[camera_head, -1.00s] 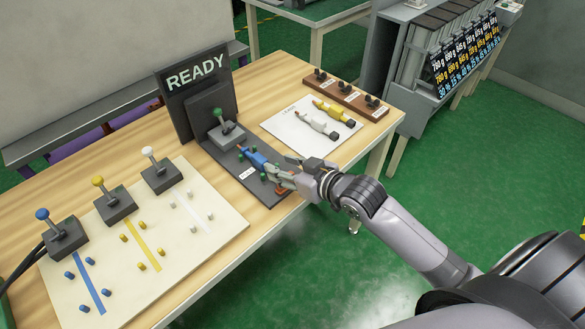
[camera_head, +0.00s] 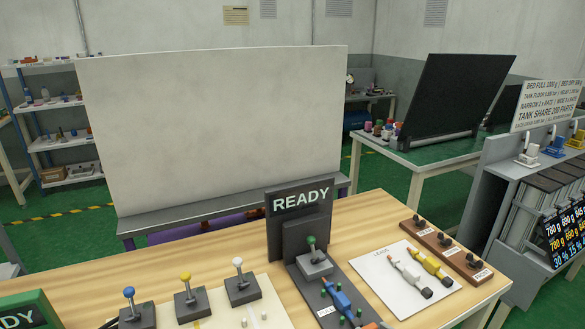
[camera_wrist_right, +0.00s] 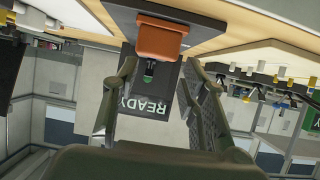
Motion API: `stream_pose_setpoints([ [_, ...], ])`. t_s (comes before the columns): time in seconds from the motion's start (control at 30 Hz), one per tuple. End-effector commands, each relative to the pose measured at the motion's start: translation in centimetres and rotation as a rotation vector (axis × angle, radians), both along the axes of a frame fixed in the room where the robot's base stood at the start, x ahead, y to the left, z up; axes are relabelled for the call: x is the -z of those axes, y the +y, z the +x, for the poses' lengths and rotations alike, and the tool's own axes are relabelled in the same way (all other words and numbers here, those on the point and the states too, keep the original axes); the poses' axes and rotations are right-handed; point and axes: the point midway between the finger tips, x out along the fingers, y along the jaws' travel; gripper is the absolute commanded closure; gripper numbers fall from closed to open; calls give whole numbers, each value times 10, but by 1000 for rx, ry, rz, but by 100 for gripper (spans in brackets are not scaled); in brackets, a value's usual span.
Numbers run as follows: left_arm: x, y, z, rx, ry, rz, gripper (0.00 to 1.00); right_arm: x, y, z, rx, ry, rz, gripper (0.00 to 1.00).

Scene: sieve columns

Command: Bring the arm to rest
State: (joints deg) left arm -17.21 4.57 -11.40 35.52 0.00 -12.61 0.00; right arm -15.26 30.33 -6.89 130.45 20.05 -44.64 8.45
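My right gripper (camera_wrist_right: 157,78) shows in the right wrist view. Its two fingers are spread wide with nothing between them. An orange block-like end (camera_wrist_right: 161,38) is just past the fingertips, apart from them; it looks like the end of the blue tool. In the head view the blue tool (camera_head: 341,299) lies on the dark plate (camera_head: 313,290) in front of the READY sign (camera_head: 300,204), its orange end cut by the bottom edge. The READY sign also shows upside down in the wrist view (camera_wrist_right: 150,108). Neither arm is in the head view.
A white sheet (camera_head: 385,285) holds a white and a yellow tool. A brown strip with black knobs (camera_head: 447,250) lies to its right. Levers with blue, yellow and white knobs (camera_head: 185,290) stand at left. A large pale panel (camera_head: 215,125) is behind the table.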

Motion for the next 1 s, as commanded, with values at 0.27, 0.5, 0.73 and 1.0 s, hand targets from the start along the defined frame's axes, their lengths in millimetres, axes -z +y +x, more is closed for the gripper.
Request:
stream_pose_setpoints([
  [0.27,0,0,0,1,0,0,60,74,6,-92,85,360,-120,61],
  [0.5,0,1,0,1,0,1,60,104,3,-171,146,639,-193,61],
  [0.73,-1,0,1,2,-1,1,60,140,2,-201,169,780,-225,61],
  [1.0,-3,0,1,2,-1,1,60,219,5,-192,160,812,-231,61],
])
